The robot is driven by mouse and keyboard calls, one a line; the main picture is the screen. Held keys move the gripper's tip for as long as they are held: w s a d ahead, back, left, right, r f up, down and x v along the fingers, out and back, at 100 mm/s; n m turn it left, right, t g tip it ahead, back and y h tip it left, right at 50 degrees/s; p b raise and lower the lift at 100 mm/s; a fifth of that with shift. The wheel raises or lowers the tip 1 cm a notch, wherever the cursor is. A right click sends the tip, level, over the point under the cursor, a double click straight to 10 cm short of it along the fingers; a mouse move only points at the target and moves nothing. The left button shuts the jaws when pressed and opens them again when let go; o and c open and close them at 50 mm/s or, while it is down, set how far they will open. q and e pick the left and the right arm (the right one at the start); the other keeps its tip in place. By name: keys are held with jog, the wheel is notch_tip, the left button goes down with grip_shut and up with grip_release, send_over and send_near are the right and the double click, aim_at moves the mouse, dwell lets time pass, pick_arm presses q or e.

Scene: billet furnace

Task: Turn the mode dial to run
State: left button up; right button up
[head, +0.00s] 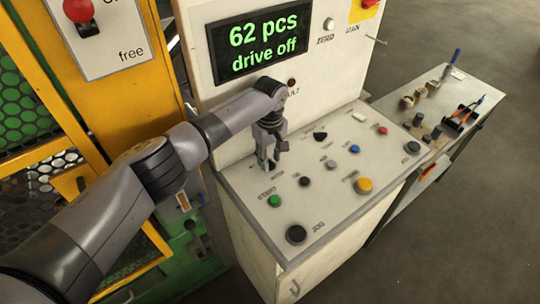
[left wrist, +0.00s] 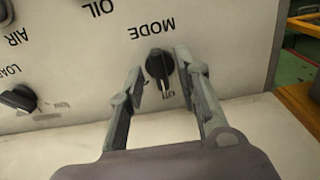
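The mode dial (left wrist: 160,65) is a small black knob on the pale panel, under the upside-down word MODE in the left wrist view. A light pointer line on it points down in that view, toward a small label that is hard to read. My left gripper (left wrist: 163,88) is open, with one finger on each side of the dial; the dial seems to sit between them without clear contact. In the head view the left gripper (head: 270,158) is low over the back left of the sloping console, and it mostly hides the dial. My right gripper is not in view.
The console (head: 325,205) carries several buttons and knobs, including a green button (head: 274,201) close to the gripper. The display (head: 260,42) reads "62 pcs drive off". Another black knob (left wrist: 18,98) sits beside the dial. A yellow machine frame (head: 118,75) stands left.

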pick_arm(q)
jog(key=shift+f, duration=0.1)
grip_shut()
dwell(0.4)
